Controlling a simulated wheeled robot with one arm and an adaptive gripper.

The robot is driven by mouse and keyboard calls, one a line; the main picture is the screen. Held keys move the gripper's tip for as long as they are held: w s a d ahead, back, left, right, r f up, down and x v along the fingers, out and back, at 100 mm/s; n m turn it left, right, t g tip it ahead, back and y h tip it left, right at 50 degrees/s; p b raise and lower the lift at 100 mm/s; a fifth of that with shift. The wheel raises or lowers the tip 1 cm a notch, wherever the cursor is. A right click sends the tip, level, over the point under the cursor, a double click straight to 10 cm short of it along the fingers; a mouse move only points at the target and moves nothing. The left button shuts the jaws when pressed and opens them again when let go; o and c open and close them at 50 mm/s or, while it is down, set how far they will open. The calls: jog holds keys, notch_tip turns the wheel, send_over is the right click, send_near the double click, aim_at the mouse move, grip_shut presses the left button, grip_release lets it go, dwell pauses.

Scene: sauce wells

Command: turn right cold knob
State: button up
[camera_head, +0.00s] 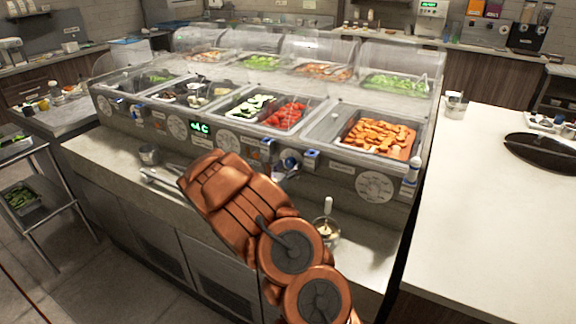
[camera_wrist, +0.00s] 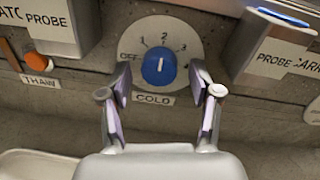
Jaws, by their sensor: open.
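The right cold knob (camera_wrist: 159,65) is round and blue on a white dial above a COLD label. The dial reads OFF and numbers, and the knob's white mark points up, roughly at 2. The knob (camera_head: 290,163) also shows on the counter's front panel in the head view. My gripper (camera_wrist: 160,82) is open in the wrist view. Its fingers stand left and right of the knob, with tips near the dial's lower part. Nothing is between the fingers except the view of the knob; I cannot tell whether they touch the panel. My arm hides most of the gripper in the head view.
An orange THAW switch (camera_wrist: 31,59) and a PROBE box (camera_wrist: 56,26) are left of the dial. Another PROBE box (camera_wrist: 270,48) is close on the right.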

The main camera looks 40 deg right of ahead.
jog(key=c, duration=1.1)
jog(key=shift+c, duration=0.2)
jog(key=shift+f+b, duration=0.2)
jog(key=shift+b, duration=0.45)
jog(key=shift+d+m+b, duration=0.1)
jog(key=shift+m+b, duration=0.3)
jog(key=shift+b, duration=0.1)
jog(key=m+b, duration=0.1)
jog(key=b, duration=0.3)
jog(key=shift+f+m, duration=0.2)
jog(key=shift+m, duration=0.2)
jog(key=m+b, duration=0.4)
jog(key=b, duration=0.4)
jog(key=shift+w+r, duration=0.1)
jog(key=m+b, duration=0.2)
jog(key=b, duration=0.1)
jog(key=shift+r+b, duration=0.15)
jog(key=shift+b, duration=0.15)
jog(key=shift+r+m, duration=0.1)
jog(key=shift+m, duration=0.2)
